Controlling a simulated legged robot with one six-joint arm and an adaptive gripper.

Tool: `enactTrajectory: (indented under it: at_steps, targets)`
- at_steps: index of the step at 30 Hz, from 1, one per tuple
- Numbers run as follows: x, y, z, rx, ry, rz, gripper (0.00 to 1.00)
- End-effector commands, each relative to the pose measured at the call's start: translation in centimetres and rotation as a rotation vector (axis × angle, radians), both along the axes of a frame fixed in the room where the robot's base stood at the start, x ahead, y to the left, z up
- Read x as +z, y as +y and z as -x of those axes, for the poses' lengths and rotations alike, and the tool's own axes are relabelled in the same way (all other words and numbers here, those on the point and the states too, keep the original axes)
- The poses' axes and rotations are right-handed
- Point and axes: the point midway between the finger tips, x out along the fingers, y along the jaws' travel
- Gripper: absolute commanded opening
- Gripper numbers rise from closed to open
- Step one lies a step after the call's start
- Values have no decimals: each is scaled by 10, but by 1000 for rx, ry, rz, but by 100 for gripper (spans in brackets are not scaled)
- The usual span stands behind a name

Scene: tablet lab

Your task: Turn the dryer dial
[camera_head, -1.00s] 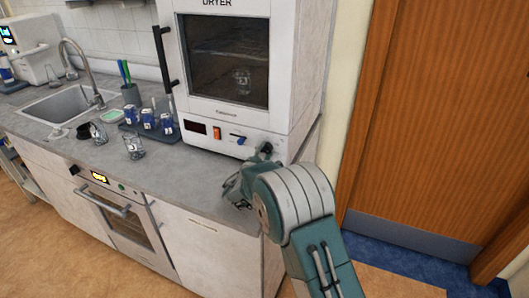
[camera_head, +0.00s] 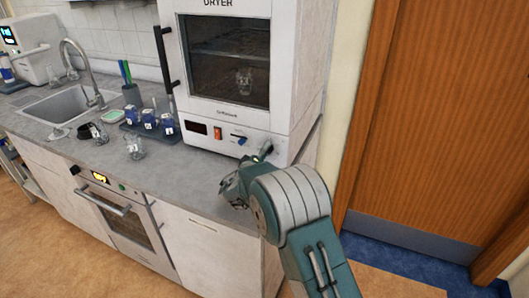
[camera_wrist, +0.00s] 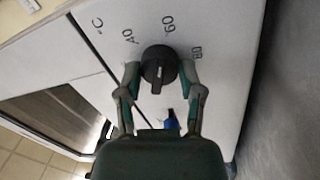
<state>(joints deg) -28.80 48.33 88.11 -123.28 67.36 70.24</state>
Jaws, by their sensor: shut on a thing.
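The white dryer (camera_head: 285,85) stands on the counter, its door closed and a glass beaker visible inside through the window. Its black round dial (camera_wrist: 158,66) sits on the front panel, with 40, 60 and 80 printed around it. My gripper (camera_wrist: 160,74) has a finger on each side of the dial and is shut on it. In the head view my gripper (camera_head: 264,153) reaches the lower right of the dryer's front panel, and the dial is mostly hidden there. A blue lever (camera_wrist: 171,121) shows near the dial in the wrist view.
An orange-red switch (camera_head: 217,133) and a dark display (camera_head: 197,127) are on the dryer panel. A rack of blue-labelled vials (camera_head: 150,128) and a glass beaker (camera_head: 135,147) stand to the left. A sink (camera_head: 70,105) is farther left.

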Motion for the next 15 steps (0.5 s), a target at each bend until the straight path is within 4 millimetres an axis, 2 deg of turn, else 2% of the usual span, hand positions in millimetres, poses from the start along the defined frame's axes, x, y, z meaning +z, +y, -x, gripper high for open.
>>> enactTrajectory:
  at_steps: [1,15]
  targets:
    - [-6,-1,1,0,7,-14,1]
    - [-8,-1,1,-1,-5,-58,1]
